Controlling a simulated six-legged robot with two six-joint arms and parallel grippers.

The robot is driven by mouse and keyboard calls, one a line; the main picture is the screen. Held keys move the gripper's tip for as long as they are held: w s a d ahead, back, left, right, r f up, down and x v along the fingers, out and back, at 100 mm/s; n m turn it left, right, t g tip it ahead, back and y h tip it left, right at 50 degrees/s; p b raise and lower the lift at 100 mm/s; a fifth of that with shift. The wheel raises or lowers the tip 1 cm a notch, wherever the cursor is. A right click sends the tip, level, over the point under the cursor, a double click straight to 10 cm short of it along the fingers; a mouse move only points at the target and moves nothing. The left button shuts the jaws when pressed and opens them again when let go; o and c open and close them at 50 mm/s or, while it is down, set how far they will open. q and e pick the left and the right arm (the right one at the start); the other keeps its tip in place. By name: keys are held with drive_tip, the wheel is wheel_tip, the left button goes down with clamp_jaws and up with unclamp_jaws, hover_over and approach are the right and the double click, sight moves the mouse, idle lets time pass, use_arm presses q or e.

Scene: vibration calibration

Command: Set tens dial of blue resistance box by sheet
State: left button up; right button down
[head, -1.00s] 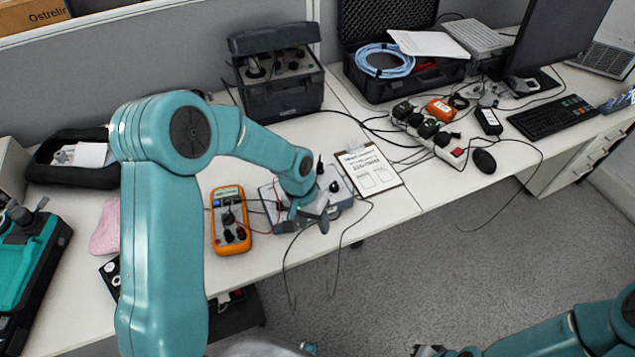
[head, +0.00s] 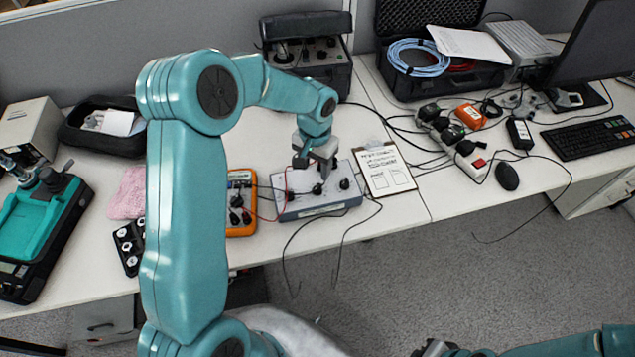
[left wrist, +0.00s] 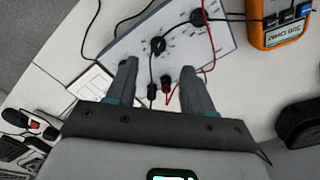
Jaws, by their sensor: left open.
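The blue-grey resistance box (head: 318,210) stands at the table's front edge, with black knobs on its pale top. One black dial (head: 318,188) shows near the middle and another (head: 344,184) at the right. In the left wrist view, the box top (left wrist: 125,45) lies beyond my fingers, with a dial (left wrist: 158,45) between their lines. My left gripper (head: 318,168) is open and empty over the back of the box; its spread fingers show in the wrist view (left wrist: 158,72). The sheet (head: 386,172) lies on a clipboard right of the box. My right gripper (head: 436,348) shows only partly at the bottom edge.
An orange multimeter (head: 241,185) stands left of the box, joined by red and black leads. Loose black cables hang over the table edge. A power strip (head: 455,145) with plugs lies to the right. A black instrument (head: 318,68) stands behind.

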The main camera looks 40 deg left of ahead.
sight(316, 189)
use_arm(q)
wheel_tip(316, 189, down, 9)
drive_tip(key=shift+d+r+p, duration=0.15)
drive_tip(key=shift+r+p, duration=0.05)
drive_tip(key=shift+p, duration=0.25)
clamp_jaws()
